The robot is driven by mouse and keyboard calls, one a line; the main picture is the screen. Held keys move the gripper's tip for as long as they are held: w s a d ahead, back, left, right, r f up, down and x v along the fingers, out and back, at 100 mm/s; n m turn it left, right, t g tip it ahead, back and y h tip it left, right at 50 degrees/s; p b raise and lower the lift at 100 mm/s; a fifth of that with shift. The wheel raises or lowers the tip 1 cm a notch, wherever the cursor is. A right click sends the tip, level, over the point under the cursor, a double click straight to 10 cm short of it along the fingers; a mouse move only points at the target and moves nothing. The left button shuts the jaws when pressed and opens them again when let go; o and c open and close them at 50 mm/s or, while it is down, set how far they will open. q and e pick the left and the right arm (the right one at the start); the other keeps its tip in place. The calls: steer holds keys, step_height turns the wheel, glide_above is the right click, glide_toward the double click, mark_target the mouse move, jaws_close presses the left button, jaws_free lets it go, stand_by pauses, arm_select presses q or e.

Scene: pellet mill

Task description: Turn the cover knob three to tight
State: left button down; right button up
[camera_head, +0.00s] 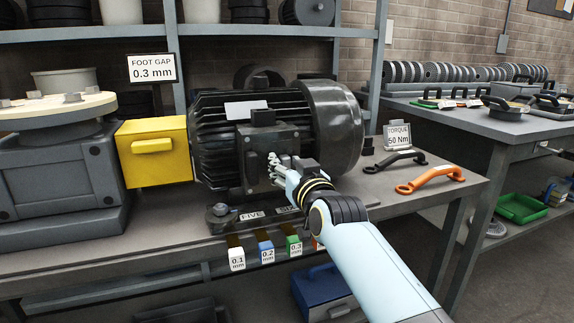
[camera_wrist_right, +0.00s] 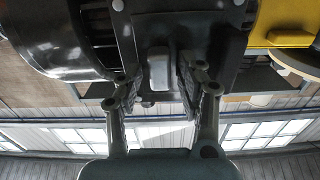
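The black motor (camera_head: 215,140) stands on the bench with a square terminal-box cover (camera_head: 256,150) on its front. My left gripper is not in view.
A yellow guard (camera_head: 155,152) joins the motor to a grey machine (camera_head: 60,175) on the left. A black wrench (camera_head: 395,162), an orange wrench (camera_head: 430,180) and a "TORQUE 50 Nm" sign (camera_head: 398,136) are on the bench right. Labelled shims (camera_head: 266,250) hang at the front edge.

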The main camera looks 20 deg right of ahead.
steer(key=shift+s, duration=0.15)
steer(key=s, duration=1.1)
steer(key=shift+s+d, duration=0.15)
steer(key=shift+s, duration=0.2)
steer(key=s+d+f+g+b, duration=0.1)
steer(key=s+f+g, duration=0.35)
steer(key=f, duration=0.85)
steer(key=s+d+f+n+g, duration=0.1)
steer(key=s+d+f, duration=0.1)
steer(key=s+f, duration=0.8)
steer(key=s+d+f+g+b, duration=0.1)
steer(key=s+f+g, duration=0.15)
steer(key=f, duration=1.35)
steer(key=s+d+f+g, duration=0.2)
steer(key=s+f, duration=0.4)
steer(key=s, duration=0.5)
steer(key=s+d+f+g+h, duration=0.1)
steer(key=s+d+f+g, duration=0.2)
steer(key=s, duration=0.9)
steer(key=s+d+f+g, duration=0.2)
steer(key=s+f+g, duration=0.2)
steer(key=s+f, duration=0.5)
steer(key=shift+s+d+m, duration=0.15)
steer(key=shift+s+m, duration=0.25)
steer(key=shift+s, duration=0.75)
